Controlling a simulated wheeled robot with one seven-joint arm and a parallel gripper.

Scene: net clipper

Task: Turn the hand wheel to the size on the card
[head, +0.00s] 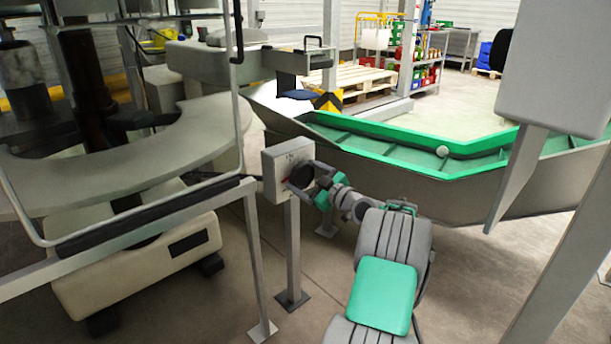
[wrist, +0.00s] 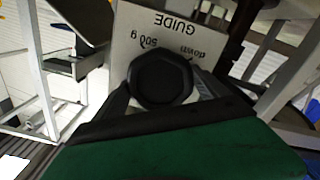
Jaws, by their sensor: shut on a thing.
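The hand wheel (head: 302,175) is a dark, many-sided knob on the front of a pale grey box (head: 271,167) on a post. In the wrist view the wheel (wrist: 160,80) stands in front of a plate (wrist: 130,25) with upside-down print reading "GUIDE", "500 g" and "down". My gripper (head: 308,179) is shut on the wheel, one finger on each side of it. A small red mark shows beside the wheel in the head view. The wheel hides part of the plate and any pointer behind it. I cannot make out a size card.
A wire-framed guard (head: 143,205) and a machine with a round pale table (head: 130,160) stand at the left. A long trough with a green inside (head: 400,151) runs behind my arm to the right. Grey posts and a hanging chute (head: 518,175) stand at the right.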

